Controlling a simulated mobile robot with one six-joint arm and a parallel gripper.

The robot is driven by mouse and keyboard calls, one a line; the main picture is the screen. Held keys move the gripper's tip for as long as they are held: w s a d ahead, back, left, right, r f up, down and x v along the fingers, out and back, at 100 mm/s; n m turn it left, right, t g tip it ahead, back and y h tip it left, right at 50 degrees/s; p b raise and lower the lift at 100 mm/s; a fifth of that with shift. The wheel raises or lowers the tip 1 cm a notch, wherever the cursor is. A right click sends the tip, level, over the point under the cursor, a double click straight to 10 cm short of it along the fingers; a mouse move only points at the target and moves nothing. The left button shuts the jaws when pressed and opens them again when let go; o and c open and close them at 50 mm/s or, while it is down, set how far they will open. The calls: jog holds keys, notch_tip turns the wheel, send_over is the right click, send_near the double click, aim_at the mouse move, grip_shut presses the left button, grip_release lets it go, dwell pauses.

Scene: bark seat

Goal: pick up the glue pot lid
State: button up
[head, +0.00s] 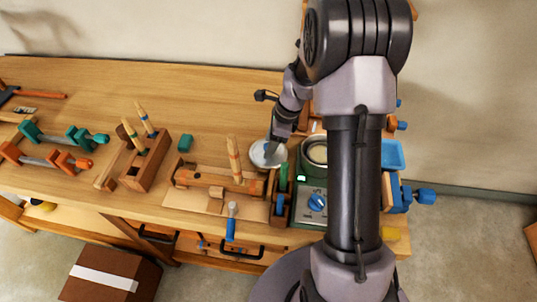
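A pale grey round lid (260,159), which looks like the glue pot lid, is on or just above the workbench, left of the green glue pot unit (305,180). The unit has a round cream-rimmed opening (318,152) and a blue dial on its front. My gripper (270,149) points down at the lid's middle and overlaps it in the picture. The fingertips are small and dark here, so I cannot tell whether they are open or shut on the lid's knob.
A wooden workpiece with an upright chisel (234,160) lies just left of the lid. A tool block (145,160) and clamps (60,135) stand further left. A blue tray (393,154) is right of my arm.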

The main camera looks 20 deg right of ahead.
grip_shut()
